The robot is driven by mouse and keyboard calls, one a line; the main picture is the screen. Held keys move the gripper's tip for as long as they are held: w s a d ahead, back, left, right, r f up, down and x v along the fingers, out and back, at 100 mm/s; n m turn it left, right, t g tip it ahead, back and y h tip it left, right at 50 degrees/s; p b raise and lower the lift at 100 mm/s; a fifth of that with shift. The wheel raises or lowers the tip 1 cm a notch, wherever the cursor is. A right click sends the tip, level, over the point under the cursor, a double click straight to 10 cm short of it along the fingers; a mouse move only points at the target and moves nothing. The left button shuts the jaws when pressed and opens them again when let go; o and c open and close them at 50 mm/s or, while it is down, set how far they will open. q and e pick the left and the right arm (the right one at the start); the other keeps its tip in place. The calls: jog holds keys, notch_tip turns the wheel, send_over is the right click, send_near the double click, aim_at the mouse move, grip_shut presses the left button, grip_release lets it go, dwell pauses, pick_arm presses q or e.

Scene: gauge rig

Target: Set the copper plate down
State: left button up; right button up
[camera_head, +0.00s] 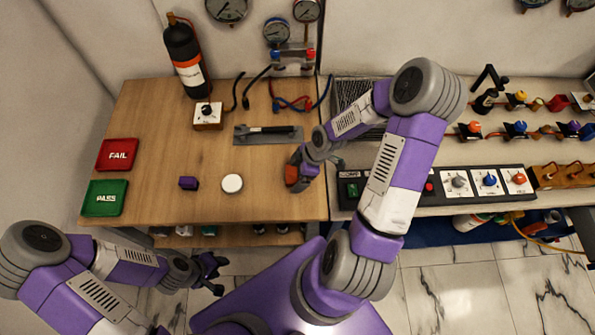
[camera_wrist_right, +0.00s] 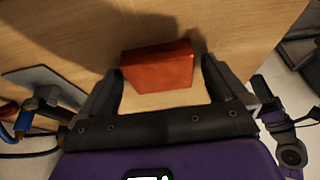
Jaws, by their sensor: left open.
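The copper plate (camera_wrist_right: 158,67) is an orange-red block. In the right wrist view it sits between and just beyond my right gripper's fingertips (camera_wrist_right: 162,72), with a gap at the right finger; I cannot tell whether the left finger touches it. In the head view the copper plate (camera_head: 291,175) shows at my right gripper (camera_head: 299,172), at the right part of the wooden table (camera_head: 150,135); it looks to be on or very near the tabletop. My right gripper looks open. My left gripper (camera_head: 217,273) is open and empty, in front of the table's front edge.
A purple block (camera_head: 188,183) and a white disc (camera_head: 232,183) lie left of the copper plate. A red FAIL tray (camera_head: 118,154) and a green PASS tray (camera_head: 105,197) are at the table's left. A grey plate with a black handle (camera_head: 268,134) lies behind.

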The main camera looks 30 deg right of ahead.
jog(key=shift+r, duration=0.1)
jog(key=p+v, duration=0.5)
jog(key=v, duration=0.7)
jog(key=shift+a+r, duration=0.1)
